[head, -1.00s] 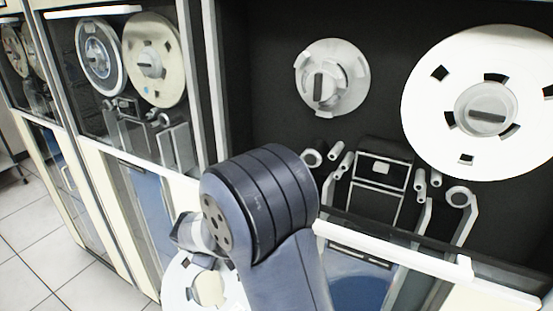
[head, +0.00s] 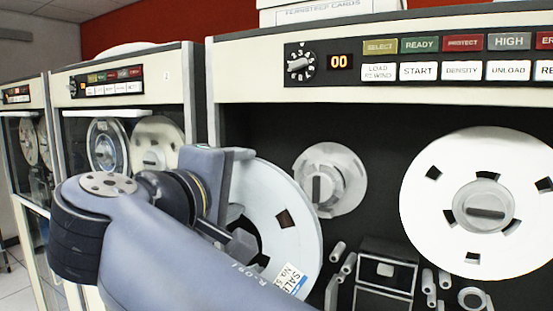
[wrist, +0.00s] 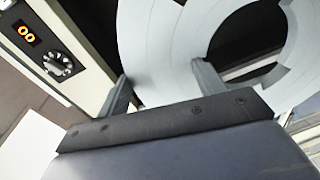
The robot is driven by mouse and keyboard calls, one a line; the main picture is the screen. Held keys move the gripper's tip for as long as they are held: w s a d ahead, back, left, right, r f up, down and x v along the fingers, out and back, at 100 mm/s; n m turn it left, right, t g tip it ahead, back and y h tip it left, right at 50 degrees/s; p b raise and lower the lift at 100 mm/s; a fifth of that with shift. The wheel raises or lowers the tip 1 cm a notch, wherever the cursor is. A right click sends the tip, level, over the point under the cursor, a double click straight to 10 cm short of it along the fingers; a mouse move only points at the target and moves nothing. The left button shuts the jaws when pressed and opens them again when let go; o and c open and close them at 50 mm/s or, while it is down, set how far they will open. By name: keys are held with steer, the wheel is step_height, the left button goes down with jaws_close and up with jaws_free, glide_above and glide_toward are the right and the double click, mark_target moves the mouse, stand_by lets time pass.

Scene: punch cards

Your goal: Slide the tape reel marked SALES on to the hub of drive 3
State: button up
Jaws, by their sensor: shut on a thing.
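The white tape reel marked SALES (head: 302,225) is in my gripper (head: 240,203), its blue-and-white label low on its face. My gripper is shut on the reel's left part; the reel stands roughly upright, facing the drive. In the wrist view, my gripper's fingers (wrist: 163,88) are at the reel (wrist: 165,40), whose large centre opening shows. The bare grey hub (head: 331,180) of the nearest drive is just right of the reel, whose edge comes close to it in the picture. The reel is not around the hub. The number of this drive is not visible.
A full white reel (head: 440,213) sits on the right hub of this drive. A control panel (head: 420,62) with lit "00" runs above the open bay. Tape heads and rollers (head: 387,270) jut out below. Another drive (head: 118,90) marked 2 stands left.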

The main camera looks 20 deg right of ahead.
steer(key=s+d+r+m+h, duration=0.1)
steer(key=s+d+r, duration=0.2)
steer(key=s+r, duration=0.15)
steer(key=s+d+p+x, duration=0.1)
steer(key=x, duration=1.1)
steer(key=shift+s+d+r+g+h, duration=0.15)
steer(key=shift+s+r+g+h, duration=0.15)
steer(key=shift+h, duration=0.1)
steer(key=shift+w, duration=0.1)
stand_by(0.9)
stand_by(0.4)
steer(key=shift+p+x, duration=0.35)
steer(key=shift+x, duration=3.25)
steer(key=o, duration=1.5)
steer(key=shift+f, duration=0.15)
